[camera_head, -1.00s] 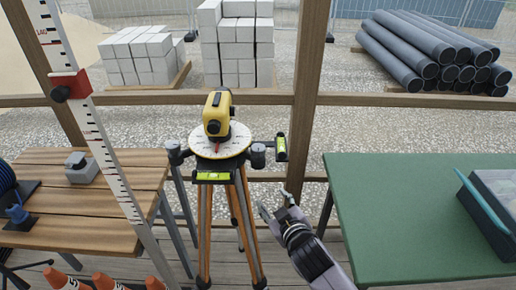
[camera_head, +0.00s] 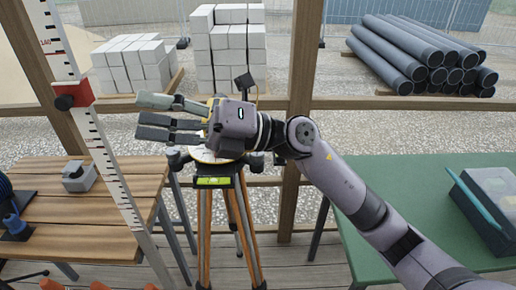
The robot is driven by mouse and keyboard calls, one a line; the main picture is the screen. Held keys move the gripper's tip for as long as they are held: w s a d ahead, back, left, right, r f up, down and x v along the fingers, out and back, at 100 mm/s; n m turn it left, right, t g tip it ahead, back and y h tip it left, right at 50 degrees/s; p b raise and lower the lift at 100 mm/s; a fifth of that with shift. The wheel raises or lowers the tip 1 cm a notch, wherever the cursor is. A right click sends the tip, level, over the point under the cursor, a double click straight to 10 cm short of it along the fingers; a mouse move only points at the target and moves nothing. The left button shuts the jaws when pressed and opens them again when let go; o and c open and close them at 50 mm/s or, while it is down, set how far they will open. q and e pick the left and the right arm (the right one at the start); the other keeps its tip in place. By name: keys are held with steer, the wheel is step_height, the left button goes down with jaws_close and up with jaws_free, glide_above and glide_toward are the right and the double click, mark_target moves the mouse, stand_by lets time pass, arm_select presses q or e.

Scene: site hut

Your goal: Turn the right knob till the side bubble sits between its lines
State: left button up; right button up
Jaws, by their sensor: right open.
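The tripod (camera_head: 204,225) with its round white plate (camera_head: 205,156) stands in the middle. My right gripper (camera_head: 143,116) is open and empty above it, its fingers pointing left past the plate. The gripper body and wrist hide nearly all of the yellow level instrument. The right knob (camera_head: 257,161) shows only in part, dark, just below my wrist. The side vial is hidden behind my arm, so its bubble cannot be read. The front vial (camera_head: 213,182) shows green-yellow below the plate. The left knob (camera_head: 178,160) is in plain view. My left gripper is out of view.
A white measuring staff (camera_head: 95,135) with a red clamp leans at the left, close to my fingertips. A wooden table (camera_head: 110,215) is at left, a green table (camera_head: 400,210) at right, carrying a box (camera_head: 490,205). A wooden post (camera_head: 298,70) stands behind my wrist.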

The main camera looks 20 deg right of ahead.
step_height(320, 180, down, 4)
steer(key=w+n+g+h, duration=0.1)
steer(key=n+g+h, duration=0.1)
steer(key=n+h, duration=0.3)
steer(key=m+t+h, duration=0.4)
steer(key=h, duration=1.1)
glide_toward(257, 155)
steer(key=p+x, duration=0.1)
steer(key=x, duration=0.2)
steer(key=p+x, duration=0.2)
steer(key=x, duration=0.1)
steer(key=w+p+x, duration=0.1)
steer(key=x, duration=0.2)
steer(key=shift+d+r, duration=0.1)
steer(key=shift+d, duration=0.1)
steer(key=c, duration=1.1)
steer(key=shift+c, duration=0.2)
